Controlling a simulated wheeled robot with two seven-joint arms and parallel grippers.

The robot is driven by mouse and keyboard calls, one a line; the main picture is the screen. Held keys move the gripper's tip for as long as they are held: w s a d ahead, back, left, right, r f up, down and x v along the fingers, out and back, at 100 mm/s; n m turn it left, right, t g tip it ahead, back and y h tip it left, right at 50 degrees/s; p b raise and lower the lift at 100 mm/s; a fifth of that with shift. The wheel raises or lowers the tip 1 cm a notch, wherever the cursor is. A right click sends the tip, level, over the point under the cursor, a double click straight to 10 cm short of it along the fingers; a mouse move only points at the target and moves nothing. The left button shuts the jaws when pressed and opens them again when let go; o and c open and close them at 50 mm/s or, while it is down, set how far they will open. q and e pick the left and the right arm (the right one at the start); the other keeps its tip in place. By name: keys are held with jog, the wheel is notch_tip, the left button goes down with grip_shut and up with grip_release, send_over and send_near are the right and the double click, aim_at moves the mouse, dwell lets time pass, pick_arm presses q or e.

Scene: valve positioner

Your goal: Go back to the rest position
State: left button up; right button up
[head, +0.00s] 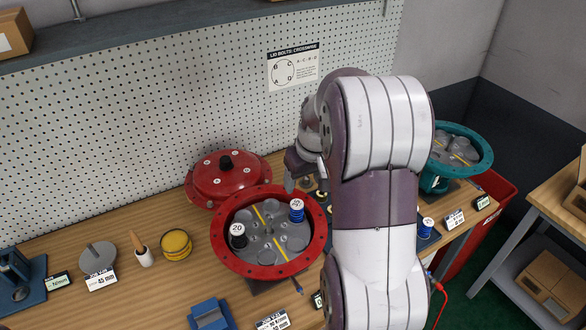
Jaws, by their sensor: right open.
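My right arm rises through the middle of the head view and bends away toward the pegboard. My right gripper (292,180) shows partly beyond the forearm, above the bench near the red housing (219,254). It is open, and I see nothing between its fingers. Part of it is hidden by the arm. The red housing is open and holds a black piece (238,236) marked 20 and a blue piece (297,210) on its grey inside. My left gripper is not in view.
A red lid (222,178) with a black knob lies behind the housing. A teal housing (455,150) stands to the right of my arm. A brush (142,250), a yellow tin (176,244) and blue fixtures (210,314) stand on the bench. The pegboard (130,120) closes off the back.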

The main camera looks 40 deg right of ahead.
jog(key=s+a+f, duration=0.2)
jog(key=s+a, duration=0.2)
jog(key=a, duration=0.2)
jog(key=s+a+f+n+g, duration=0.1)
jog(key=s+a+f, duration=0.2)
jog(key=a, duration=0.3)
jog(key=s+a+f+n+b, duration=0.1)
jog(key=s+a+f, duration=0.1)
jog(key=s+a, duration=0.3)
jog(key=shift+a+f+g+y, duration=0.25)
jog(key=shift+a+g+y, duration=0.05)
jog(key=shift+a, duration=0.6)
jog(key=shift+a, duration=0.1)
